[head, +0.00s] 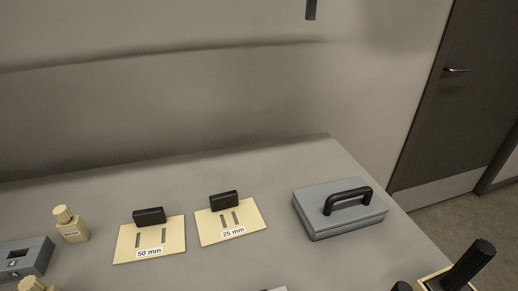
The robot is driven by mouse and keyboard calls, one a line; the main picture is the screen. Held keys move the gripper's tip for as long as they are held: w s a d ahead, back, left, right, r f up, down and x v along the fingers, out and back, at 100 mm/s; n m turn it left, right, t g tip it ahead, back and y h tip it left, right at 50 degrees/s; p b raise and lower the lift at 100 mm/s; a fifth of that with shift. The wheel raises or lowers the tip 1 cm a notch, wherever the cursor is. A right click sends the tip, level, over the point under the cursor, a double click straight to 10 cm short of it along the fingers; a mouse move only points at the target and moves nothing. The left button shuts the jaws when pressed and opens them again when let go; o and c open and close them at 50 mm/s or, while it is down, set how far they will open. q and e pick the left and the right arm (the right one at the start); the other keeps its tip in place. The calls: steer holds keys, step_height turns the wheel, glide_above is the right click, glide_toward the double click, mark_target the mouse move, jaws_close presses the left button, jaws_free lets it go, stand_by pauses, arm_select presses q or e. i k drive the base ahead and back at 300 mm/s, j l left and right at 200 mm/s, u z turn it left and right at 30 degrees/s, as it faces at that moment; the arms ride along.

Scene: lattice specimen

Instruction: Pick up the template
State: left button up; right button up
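Two cream template plates lie flat on the grey table, each with a black block handle at its back edge and two dark slots. The plate labelled "50 mm" (168,239) is on the left. The plate labelled "25 mm" (248,219) is to its right, a small gap apart. Nothing is touching either plate. Neither of my grippers can be made out in the head view.
A grey box or block with a black handle (309,219) stands right of the plates. A bottle labelled "MASK" (74,230) and a grey device (40,262) are at left. A black cylindrical handle (470,264) rises from a cream holder at lower right. The table behind the plates is clear.

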mark_target(212, 231)
steer(key=i+l+z, duration=0.2)
steer(key=z, duration=0.25)
steer(key=i+l+z, duration=0.3)
steer(key=z, duration=0.15)
steer(key=i+l+z, duration=0.15)
steer(key=i+z, duration=0.15)
steer(key=z, duration=0.15)
steer(key=i+l+u, duration=0.1)
steer(key=i, duration=0.2)
steer(key=i+l+u, duration=0.15)
steer(key=i, duration=0.2)
steer(key=i+u, duration=0.15)
steer(key=u, duration=0.3)
steer(key=i+l+u, duration=0.1)
steer(key=u, duration=0.35)
steer(key=i+l+u, duration=0.1)
steer(key=u, duration=0.35)
steer(key=l+u, duration=0.25)
steer(key=u, duration=0.2)
steer(key=i+l+u, duration=0.1)
steer(key=u, duration=0.35)
steer(key=l+u, duration=0.8)
